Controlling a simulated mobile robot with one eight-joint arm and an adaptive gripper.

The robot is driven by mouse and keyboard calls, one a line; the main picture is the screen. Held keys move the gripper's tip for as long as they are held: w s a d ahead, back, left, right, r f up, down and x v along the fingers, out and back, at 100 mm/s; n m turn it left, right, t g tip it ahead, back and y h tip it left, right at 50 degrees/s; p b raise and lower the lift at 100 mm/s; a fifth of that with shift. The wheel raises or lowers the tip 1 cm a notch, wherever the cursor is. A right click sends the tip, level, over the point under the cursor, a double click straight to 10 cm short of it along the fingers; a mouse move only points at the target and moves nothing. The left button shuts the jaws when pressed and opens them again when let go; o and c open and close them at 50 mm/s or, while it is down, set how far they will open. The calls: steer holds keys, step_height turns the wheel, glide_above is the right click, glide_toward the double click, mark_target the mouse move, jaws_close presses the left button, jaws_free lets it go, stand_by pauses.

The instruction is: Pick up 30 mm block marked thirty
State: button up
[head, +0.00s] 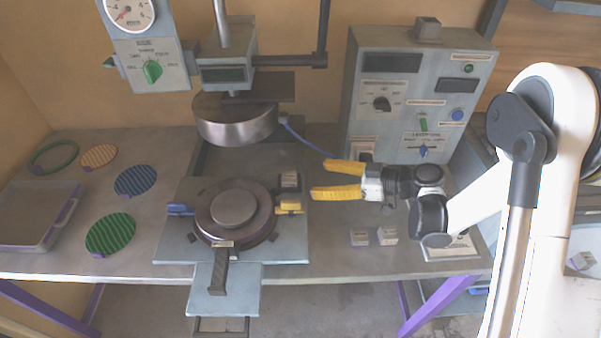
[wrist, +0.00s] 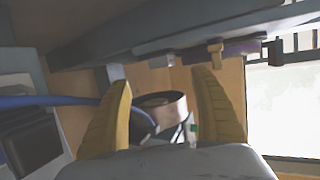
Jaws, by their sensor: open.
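Another small block (head: 290,181) stands beside the round press plate, just left of my fingertips. The markings are too small to read, so I cannot tell which block is marked thirty. My gripper (head: 319,178) is open, its yellow fingers pointing left above the bench. In the wrist view the fingers (wrist: 162,78) are apart with nothing held; a round metal object shows beyond them.
The press, with its upper platen (head: 236,120) and round lower plate (head: 234,208), stands left of my gripper. A control box (head: 410,95) stands behind. A grey tray (head: 68,215) and coloured discs, including a green one (head: 110,234), lie at left.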

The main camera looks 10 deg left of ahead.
mark_target(293, 177)
steer(key=b+x, duration=0.1)
steer(key=x, duration=0.3)
steer(key=shift+a+f, duration=0.1)
steer(key=shift+a, duration=0.25)
steer(key=b+x, duration=0.2)
steer(key=x, duration=0.3)
steer(key=shift+s+a, duration=0.15)
steer(key=c, duration=1.6)
